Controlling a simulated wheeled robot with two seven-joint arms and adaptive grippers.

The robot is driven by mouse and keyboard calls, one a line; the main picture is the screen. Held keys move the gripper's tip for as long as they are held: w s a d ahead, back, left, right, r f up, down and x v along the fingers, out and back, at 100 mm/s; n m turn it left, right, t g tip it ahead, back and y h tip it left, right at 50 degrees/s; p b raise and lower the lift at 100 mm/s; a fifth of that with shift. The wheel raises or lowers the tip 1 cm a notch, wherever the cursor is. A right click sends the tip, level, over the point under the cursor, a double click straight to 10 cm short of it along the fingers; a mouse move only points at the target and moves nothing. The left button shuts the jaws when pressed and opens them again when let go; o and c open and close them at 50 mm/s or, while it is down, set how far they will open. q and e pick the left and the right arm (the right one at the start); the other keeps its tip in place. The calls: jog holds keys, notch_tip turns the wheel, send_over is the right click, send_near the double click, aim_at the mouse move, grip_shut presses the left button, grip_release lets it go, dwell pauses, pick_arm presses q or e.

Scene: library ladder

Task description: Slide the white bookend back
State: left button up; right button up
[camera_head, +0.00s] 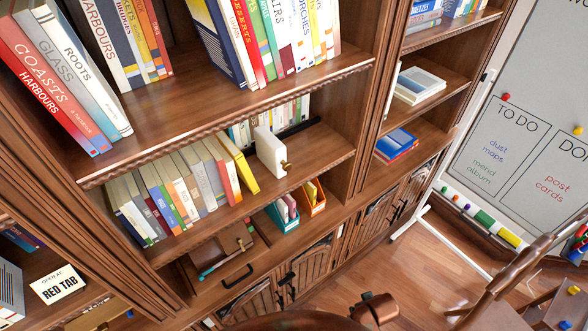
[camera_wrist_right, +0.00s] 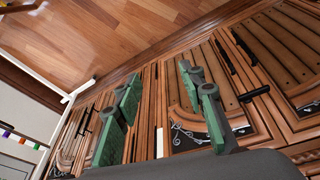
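The white bookend (camera_head: 270,152) stands upright on the middle shelf of the large bookcase, with a small brass knob (camera_head: 286,166) low on its right side. A row of books (camera_head: 185,185) leans to its left. The yellow book (camera_head: 240,165) at the row's right end is tilted, with a narrow gap to the bookend. My right gripper (camera_wrist_right: 162,95) shows only in the right wrist view, its green-padded fingers apart and nothing between them. It faces lower cabinet doors and the floor, and the bookend is not in that view. My left gripper is not in view.
More books (camera_head: 300,107) stand behind the bookend. The shelf edge right of it is bare (camera_head: 325,150). Below are an open drawer (camera_head: 225,265) and an orange box (camera_head: 312,200). A whiteboard (camera_head: 530,130) stands at right, a wooden chair (camera_head: 500,290) at lower right.

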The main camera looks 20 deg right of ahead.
jog(key=w+r+t+p, duration=0.2)
jog(key=w+r+p, duration=0.15)
jog(key=r, duration=0.95)
jog(key=n+t+y, duration=0.4)
jog(key=t+y, duration=0.4)
jog(key=t, duration=0.8)
send_near(289, 168)
jog(key=w+r, duration=0.1)
jog(key=w, duration=0.2)
jog(key=shift+y, duration=0.3)
jog(key=p+x, duration=0.1)
jog(key=x, duration=0.2)
jog(key=p+x, duration=0.1)
jog(key=x, duration=0.2)
jog(key=shift+a+r+p, duration=0.3)
jog(key=shift+a, duration=0.2)
jog(key=shift+w+a+r, duration=0.2)
jog(key=shift+w+a, duration=0.05)
jog(key=shift+w, duration=0.35)
grip_shut()
